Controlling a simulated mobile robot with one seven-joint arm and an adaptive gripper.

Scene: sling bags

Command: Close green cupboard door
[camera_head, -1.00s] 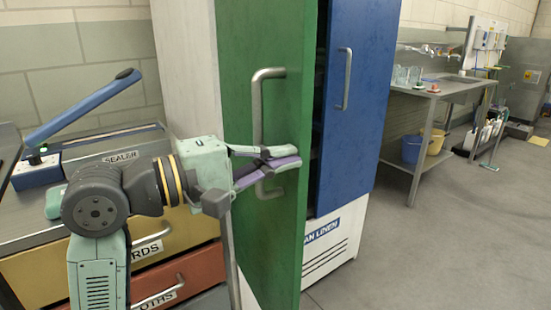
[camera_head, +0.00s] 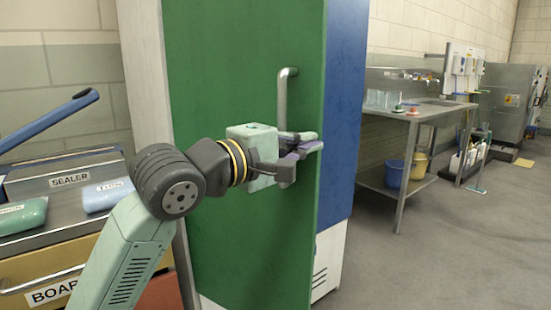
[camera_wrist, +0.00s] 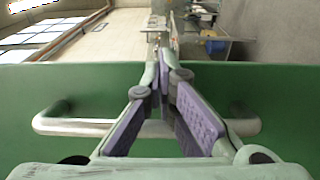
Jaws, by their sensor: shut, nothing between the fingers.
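The green cupboard door (camera_head: 225,85) fills the middle of the head view. Its free edge stands out in front of the blue front, so it looks ajar; the exact angle is unclear. Its metal bar handle (camera_head: 283,95) is upright, with its lower part partly hidden by my gripper (camera_head: 312,142). The gripper is shut and empty, across the handle, with its tips near the door's free edge. In the wrist view, the green door (camera_wrist: 285,90) and handle (camera_wrist: 70,127) lie behind the purple-padded fingers of my gripper (camera_wrist: 163,62). Contact cannot be told.
The blue cupboard front (camera_head: 345,110) is mostly covered by the green door. A drawer unit with a sealer (camera_head: 70,180) stands close on the left. A metal sink table (camera_head: 420,112) with buckets below is at the right. Floor at the right front is clear.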

